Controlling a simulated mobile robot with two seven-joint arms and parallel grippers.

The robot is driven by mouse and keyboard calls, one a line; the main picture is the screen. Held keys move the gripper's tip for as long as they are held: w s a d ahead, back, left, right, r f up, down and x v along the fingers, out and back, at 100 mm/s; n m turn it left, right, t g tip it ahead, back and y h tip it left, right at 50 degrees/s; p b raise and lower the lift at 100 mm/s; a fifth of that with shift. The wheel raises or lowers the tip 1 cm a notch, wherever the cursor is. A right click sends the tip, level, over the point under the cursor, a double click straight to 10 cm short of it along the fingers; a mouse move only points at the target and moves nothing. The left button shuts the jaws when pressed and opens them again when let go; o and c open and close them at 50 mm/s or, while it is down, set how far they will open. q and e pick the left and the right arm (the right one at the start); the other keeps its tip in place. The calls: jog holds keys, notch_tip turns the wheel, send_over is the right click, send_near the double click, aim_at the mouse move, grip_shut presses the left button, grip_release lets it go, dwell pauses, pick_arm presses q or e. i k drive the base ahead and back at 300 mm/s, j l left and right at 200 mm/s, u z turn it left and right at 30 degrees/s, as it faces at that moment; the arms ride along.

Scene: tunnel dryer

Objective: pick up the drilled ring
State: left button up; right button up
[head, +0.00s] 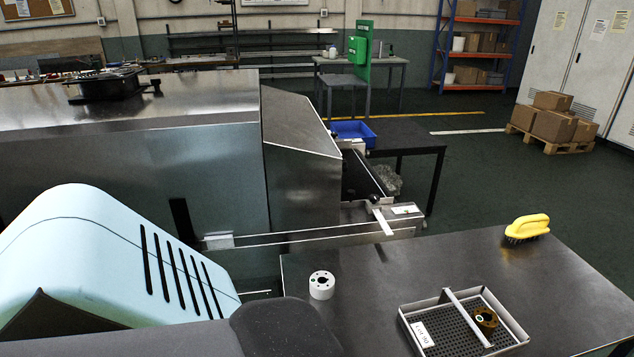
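A short white ring (321,285) with small holes drilled around its top face stands upright on the dark metal table (400,275), near its left edge. A brass-coloured ring-shaped part (485,319) lies in a shallow metal tray on the same table, in the right compartment beside the divider. Neither of my grippers is in view. A dark rounded shape at the bottom edge is near the white ring and hides part of the table in front of it.
The perforated tray (418,330) has a labelled wall and a raised divider. A yellow-handled brush (527,229) lies at the table's far right. Behind the table are the dryer's metal housing (302,165) and conveyor outlet (358,185). The table's middle is clear.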

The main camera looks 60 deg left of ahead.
aim_at(322, 283)
jog(key=u, duration=2.1)
jog(key=i+l, duration=0.1)
jog(key=l, duration=0.2)
jog(key=i+l, duration=0.1)
jog(key=l, duration=0.25)
